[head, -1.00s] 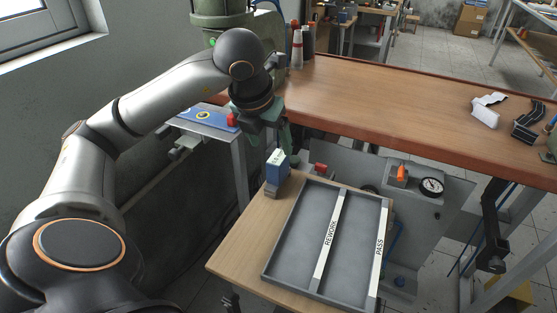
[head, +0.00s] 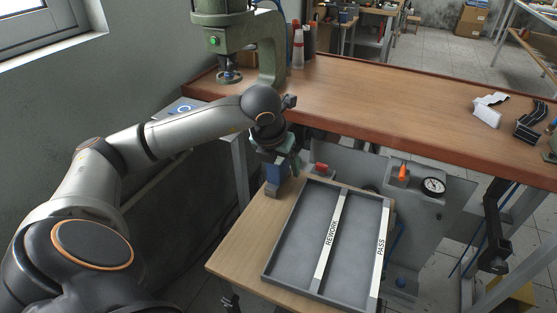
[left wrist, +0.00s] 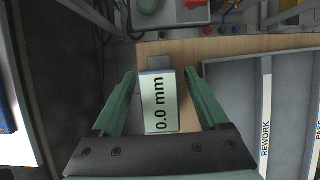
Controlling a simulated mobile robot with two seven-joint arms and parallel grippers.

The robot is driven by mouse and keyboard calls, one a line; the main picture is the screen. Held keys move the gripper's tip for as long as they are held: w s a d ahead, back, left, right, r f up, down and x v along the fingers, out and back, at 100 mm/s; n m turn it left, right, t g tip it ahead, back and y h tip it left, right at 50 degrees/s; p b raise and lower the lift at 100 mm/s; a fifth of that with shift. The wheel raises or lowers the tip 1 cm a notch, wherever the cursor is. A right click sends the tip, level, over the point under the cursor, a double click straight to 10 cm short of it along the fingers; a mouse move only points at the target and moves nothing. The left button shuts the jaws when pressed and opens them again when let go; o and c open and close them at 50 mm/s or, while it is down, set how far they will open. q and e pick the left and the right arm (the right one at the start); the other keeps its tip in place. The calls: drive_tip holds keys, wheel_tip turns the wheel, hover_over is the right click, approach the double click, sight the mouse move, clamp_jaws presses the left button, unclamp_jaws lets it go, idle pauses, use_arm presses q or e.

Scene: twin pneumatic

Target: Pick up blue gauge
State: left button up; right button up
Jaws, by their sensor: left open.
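The blue gauge (head: 276,177) stands on the small wooden table, left of the grey tray. In the left wrist view its display (left wrist: 159,103) reads "0.0 mm". My left gripper (head: 277,160) is open just above the gauge. In the left wrist view the green fingers of my left gripper (left wrist: 162,95) lie on either side of the gauge with visible gaps. The gripper partly hides the top of the gauge in the head view. My right gripper is not in view.
The grey tray (head: 282,240) has REWORK and PASS strips. A long wooden bench (head: 400,95) runs behind. A green press (head: 222,40) stands at the bench's left end. A grey panel with a dial (head: 433,186) stands behind the tray.

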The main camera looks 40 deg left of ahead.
use_arm(q)
clamp_jaws()
idle(0.5)
drive_tip(key=shift+r, duration=0.1)
